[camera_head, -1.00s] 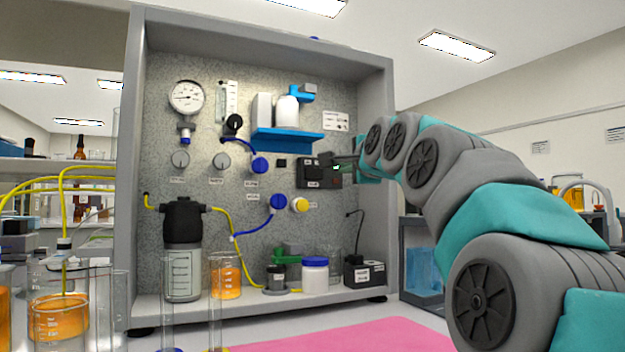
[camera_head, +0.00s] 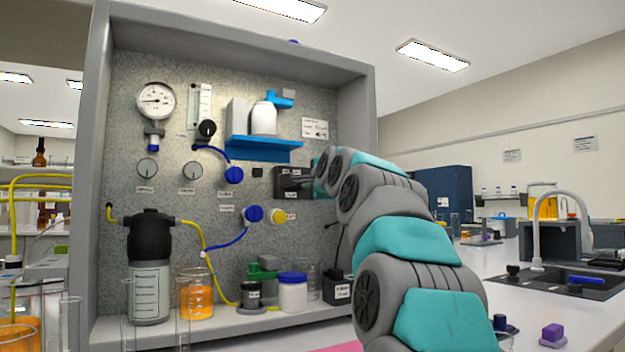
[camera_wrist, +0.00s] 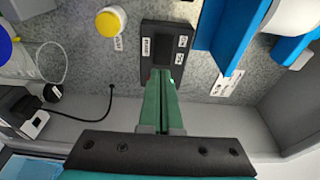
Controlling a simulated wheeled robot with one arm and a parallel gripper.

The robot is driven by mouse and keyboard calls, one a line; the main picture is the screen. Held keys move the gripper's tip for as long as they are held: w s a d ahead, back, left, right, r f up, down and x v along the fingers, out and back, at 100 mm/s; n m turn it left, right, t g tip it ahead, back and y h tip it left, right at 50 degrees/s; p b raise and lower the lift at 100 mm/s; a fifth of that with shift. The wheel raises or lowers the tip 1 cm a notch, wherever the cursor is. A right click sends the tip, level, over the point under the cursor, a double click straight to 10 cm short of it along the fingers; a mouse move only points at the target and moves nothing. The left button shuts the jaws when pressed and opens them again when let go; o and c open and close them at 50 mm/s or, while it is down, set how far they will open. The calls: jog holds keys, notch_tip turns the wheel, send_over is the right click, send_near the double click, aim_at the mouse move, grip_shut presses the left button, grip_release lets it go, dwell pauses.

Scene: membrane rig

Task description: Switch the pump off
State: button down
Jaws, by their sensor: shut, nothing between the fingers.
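A black switch box (camera_head: 283,182) with small white labels is fixed on the speckled panel, right of the blue-capped ports. In the wrist view the box (camera_wrist: 167,40) lies straight ahead of my gripper (camera_wrist: 161,74), its labels too small to read surely. My green fingers are shut together with nothing between them. Their tips overlap the box's near edge in the picture; I cannot tell whether they touch it. In the head view my gripper (camera_head: 305,181) is at the box's right side, partly hidden by my arm. The switch's position is not clear.
A yellow knob (camera_wrist: 110,20) is beside the box, and a blue shelf (camera_head: 262,149) with a white bottle is above it. A black cable and a small labelled black unit (camera_head: 338,288) are below. The cabinet's right wall (camera_head: 357,115) is close to my arm.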

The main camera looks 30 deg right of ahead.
aim_at(298, 185)
jog(key=shift+w+d+p, duration=0.2)
jog(key=shift+w+p, duration=0.05)
jog(key=shift+w, duration=1.05)
jog(key=shift+w+d+p, duration=0.2)
jog(key=shift+w+p, duration=0.05)
jog(key=shift+w, duration=1.05)
